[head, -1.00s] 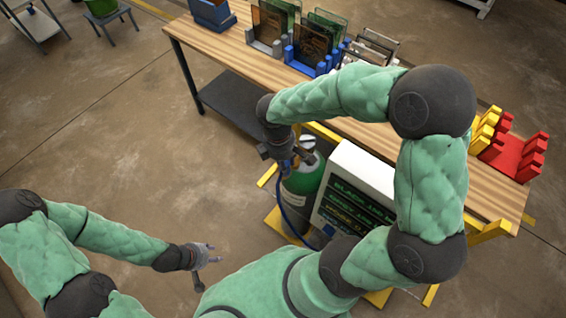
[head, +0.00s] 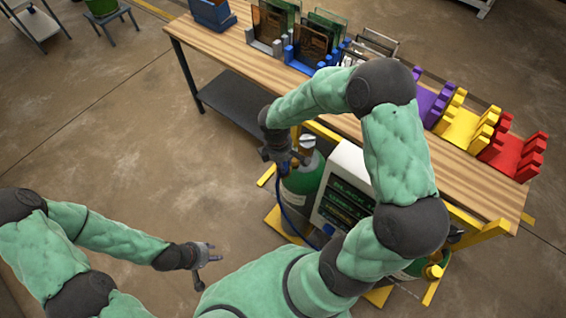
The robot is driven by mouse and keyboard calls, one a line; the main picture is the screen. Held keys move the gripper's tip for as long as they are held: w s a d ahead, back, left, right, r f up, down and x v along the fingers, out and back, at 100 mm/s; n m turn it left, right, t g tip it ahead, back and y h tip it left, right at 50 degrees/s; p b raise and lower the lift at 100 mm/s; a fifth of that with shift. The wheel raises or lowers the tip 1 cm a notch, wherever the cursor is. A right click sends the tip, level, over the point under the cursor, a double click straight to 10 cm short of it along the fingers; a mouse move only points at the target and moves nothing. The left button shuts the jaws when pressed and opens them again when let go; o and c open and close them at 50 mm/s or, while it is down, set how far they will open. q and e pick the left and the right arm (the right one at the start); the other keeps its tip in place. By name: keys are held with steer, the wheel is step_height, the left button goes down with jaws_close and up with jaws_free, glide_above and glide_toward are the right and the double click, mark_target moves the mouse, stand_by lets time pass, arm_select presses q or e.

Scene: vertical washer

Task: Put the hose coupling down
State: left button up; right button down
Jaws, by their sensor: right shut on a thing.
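My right gripper (head: 287,160) hangs beside the top of a green gas cylinder (head: 302,188), just left of its valve. It is shut on the hose coupling, which is small, dark and mostly hidden by the fingers. A blue hose (head: 284,206) runs down from the gripper along the cylinder's left side. I cannot tell whether the coupling touches the cylinder. My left gripper (head: 210,268) is open and empty, low over the floor at the lower left.
A white box with a dark green-lettered panel (head: 343,196) stands right of the cylinder on a yellow-framed cart (head: 483,234). Behind is a wooden workbench (head: 225,47) with colored racks (head: 460,126). Another cylinder with a yellow cap (head: 433,271) shows at right.

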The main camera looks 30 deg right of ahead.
steer(key=shift+f, duration=0.1)
steer(key=shift+f, duration=0.15)
steer(key=c, duration=0.9)
jaws_free()
step_height(320, 180, up, 12)
steer(key=a, duration=0.1)
steer(key=shift+w+r, duration=0.2)
steer(key=shift+w, duration=0.25)
